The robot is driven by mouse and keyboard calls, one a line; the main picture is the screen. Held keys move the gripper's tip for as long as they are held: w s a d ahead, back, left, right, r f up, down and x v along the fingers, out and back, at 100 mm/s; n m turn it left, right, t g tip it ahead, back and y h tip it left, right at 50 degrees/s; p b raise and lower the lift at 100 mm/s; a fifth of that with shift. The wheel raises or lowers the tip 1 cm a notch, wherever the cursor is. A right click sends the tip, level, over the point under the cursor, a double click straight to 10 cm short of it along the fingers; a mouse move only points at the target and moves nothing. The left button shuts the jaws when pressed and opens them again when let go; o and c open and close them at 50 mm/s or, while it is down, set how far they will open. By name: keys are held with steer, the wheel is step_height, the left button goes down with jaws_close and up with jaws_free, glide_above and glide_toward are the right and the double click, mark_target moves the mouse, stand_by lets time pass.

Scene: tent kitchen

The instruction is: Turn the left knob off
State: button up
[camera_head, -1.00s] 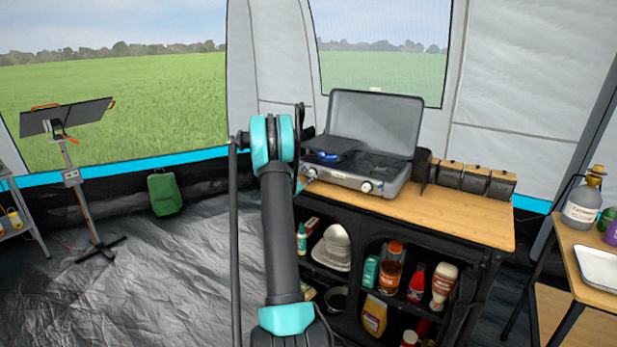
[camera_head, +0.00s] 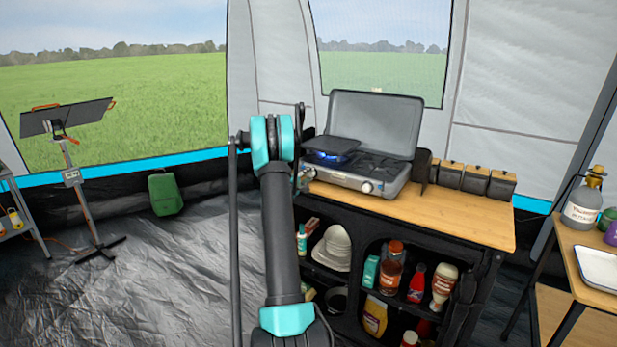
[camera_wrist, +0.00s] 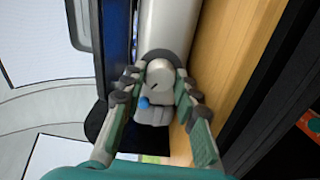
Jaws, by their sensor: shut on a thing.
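The camping stove (camera_head: 340,178) stands on the wooden worktop with its lid up. A blue flame (camera_head: 330,157) burns at its left burner, under a dark flat plate (camera_head: 338,145). In the wrist view the left knob (camera_wrist: 160,74) is a round grey knob on the stove's front. My gripper (camera_wrist: 160,76) has a finger on each side of the knob and is shut on it. In the head view my arm hides most of the gripper and the left knob. The right knob (camera_head: 367,187) is in clear view, apart from my gripper.
The worktop (camera_head: 440,215) is bare in front of and right of the stove. Several dark canisters (camera_head: 475,178) stand at its back right. Shelves below hold bottles and a pale hat-shaped thing (camera_head: 334,248). A side table with a white tray (camera_head: 600,270) stands at the right.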

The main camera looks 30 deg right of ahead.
steer(key=m, duration=0.5)
steer(key=shift+m, duration=0.4)
jaws_close()
steer(key=m, duration=0.5)
jaws_free()
steer(key=shift+m, duration=0.4)
steer(key=o, duration=1.1)
steer(key=shift+o, duration=0.2)
steer(key=shift+a, duration=0.1)
steer(key=v, duration=1.2)
